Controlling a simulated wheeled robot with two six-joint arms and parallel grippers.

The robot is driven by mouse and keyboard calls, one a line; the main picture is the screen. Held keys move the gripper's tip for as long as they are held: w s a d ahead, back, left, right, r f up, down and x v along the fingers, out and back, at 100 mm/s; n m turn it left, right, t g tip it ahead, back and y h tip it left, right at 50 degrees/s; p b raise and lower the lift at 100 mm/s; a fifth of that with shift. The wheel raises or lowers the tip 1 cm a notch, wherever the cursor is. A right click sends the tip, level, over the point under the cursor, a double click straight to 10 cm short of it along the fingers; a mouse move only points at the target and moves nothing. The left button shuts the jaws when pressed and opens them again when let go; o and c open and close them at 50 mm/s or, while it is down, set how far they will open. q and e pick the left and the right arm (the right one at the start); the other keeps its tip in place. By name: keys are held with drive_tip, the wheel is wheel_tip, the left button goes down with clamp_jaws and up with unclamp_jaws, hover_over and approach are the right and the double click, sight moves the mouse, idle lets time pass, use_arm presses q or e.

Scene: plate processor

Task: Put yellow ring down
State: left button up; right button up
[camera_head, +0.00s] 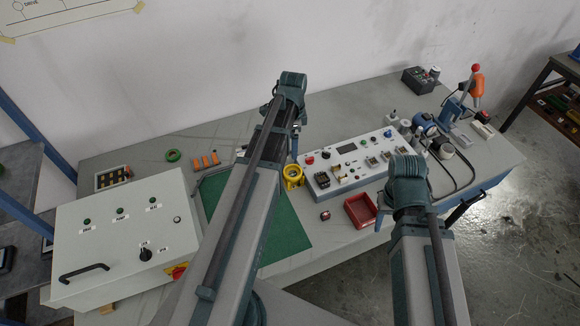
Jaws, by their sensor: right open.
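The yellow ring (292,184) is at the upper right edge of the green mat (291,235), beside the white control panel. My left arm reaches over the mat. Its gripper (295,151) points down just above the yellow ring. Its fingertips are small and partly hidden, so I cannot tell whether they touch or hold the ring. My right gripper (464,207) is open at the right front edge of the table, away from the ring, partly hidden by its own arm.
A white control panel (345,149) stands right of the ring. A red tray (361,211) and a small red-topped part (325,215) lie in front. A white switch box (128,233) stands at left. A green ring (173,155) and orange parts (205,160) lie behind it.

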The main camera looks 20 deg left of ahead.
use_arm(q)
drive_tip(key=b, duration=0.9)
hover_over(292, 175)
drive_tip(key=f, duration=0.9)
drive_tip(key=shift+w, duration=0.2)
drive_tip(key=shift+r, duration=0.1)
drive_tip(key=f+b, duration=0.5)
drive_tip(key=shift+s+a+f, duration=0.1)
drive_tip(key=shift+s+f, duration=0.05)
drive_tip(key=shift+s, duration=0.05)
